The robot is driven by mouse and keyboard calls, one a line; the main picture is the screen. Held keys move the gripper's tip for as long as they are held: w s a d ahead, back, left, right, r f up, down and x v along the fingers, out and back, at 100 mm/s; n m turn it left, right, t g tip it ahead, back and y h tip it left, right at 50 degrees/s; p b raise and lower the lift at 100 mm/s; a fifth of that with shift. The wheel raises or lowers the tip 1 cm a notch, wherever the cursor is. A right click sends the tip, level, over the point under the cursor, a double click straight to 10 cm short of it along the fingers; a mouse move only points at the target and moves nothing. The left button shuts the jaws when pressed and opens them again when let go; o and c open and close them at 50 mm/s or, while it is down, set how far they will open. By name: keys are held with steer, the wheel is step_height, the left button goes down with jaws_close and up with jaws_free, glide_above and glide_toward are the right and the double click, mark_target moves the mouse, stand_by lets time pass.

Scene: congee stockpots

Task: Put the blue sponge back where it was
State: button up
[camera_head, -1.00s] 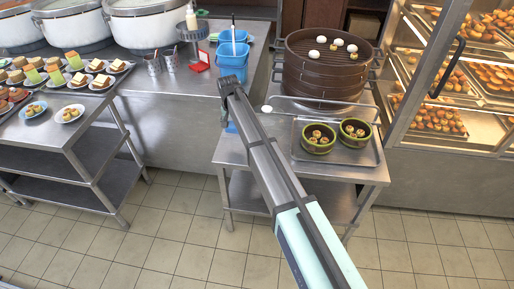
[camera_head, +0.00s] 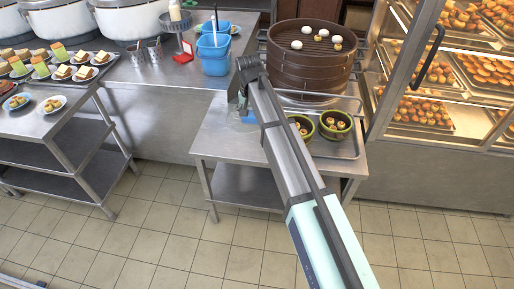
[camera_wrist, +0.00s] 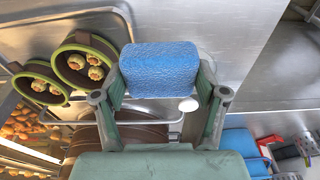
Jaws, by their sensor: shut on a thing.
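A blue sponge (camera_wrist: 160,68) is held between the two fingers of my gripper (camera_wrist: 161,84), shut on its sides in the wrist view. In the head view my gripper (camera_head: 243,104) is over the left part of the small steel table (camera_head: 222,139), left of the tray. Only a small blue part of the sponge (camera_head: 249,118) shows there, behind the arm. I cannot tell whether the sponge touches the table.
A metal tray (camera_head: 352,151) with green bowls (camera_head: 336,134) of buns is to the right. A large brown steamer (camera_head: 306,75) stands behind. A blue bucket (camera_head: 214,62) stands on the counter at the left. Bare tabletop lies left of my gripper.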

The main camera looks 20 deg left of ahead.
mark_target(252, 150)
step_height(252, 150, down, 18)
steer(key=p, duration=0.3)
steer(key=shift+r, duration=0.15)
steer(key=o, duration=0.8)
steer(key=shift+o, duration=0.2)
step_height(252, 150, up, 12)
steer(key=s+b, duration=0.1)
steer(key=b, duration=0.1)
steer(key=shift+s+b, duration=0.4)
steer(key=shift+d, duration=0.1)
